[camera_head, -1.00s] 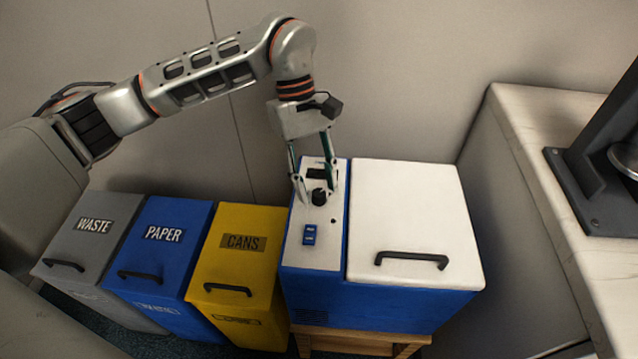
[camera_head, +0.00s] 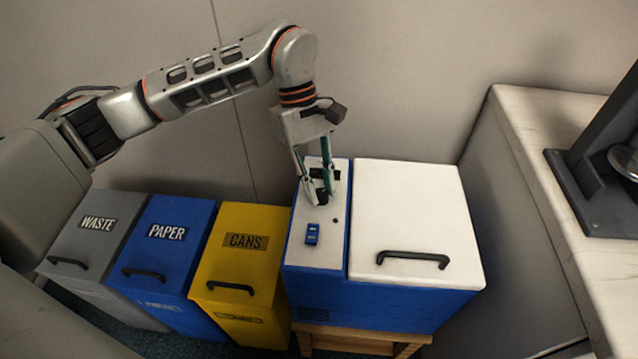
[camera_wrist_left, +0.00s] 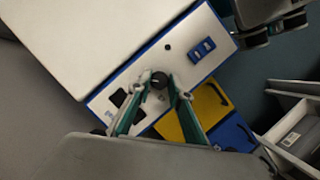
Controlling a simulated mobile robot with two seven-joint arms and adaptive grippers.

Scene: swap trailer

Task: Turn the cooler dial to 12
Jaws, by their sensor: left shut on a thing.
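The cooler (camera_head: 410,215) is a blue box with a white lid and a white control panel (camera_head: 318,253) on its left part. Its black dial (camera_wrist_left: 159,80) shows between my fingertips in the left wrist view. My left gripper (camera_head: 320,197) comes down from above and is shut on the dial; it also shows in the left wrist view (camera_wrist_left: 160,84). The fingers hide most of the dial in the head view. The dial's number markings are too small to read. My right gripper is not in view.
Grey waste, blue paper and yellow cans bins (camera_head: 240,255) stand left of the cooler. The cooler rests on a wooden stand (camera_head: 365,340). A blue switch (camera_head: 312,234) sits on the panel near the dial. A pale counter (camera_head: 545,150) is at the right.

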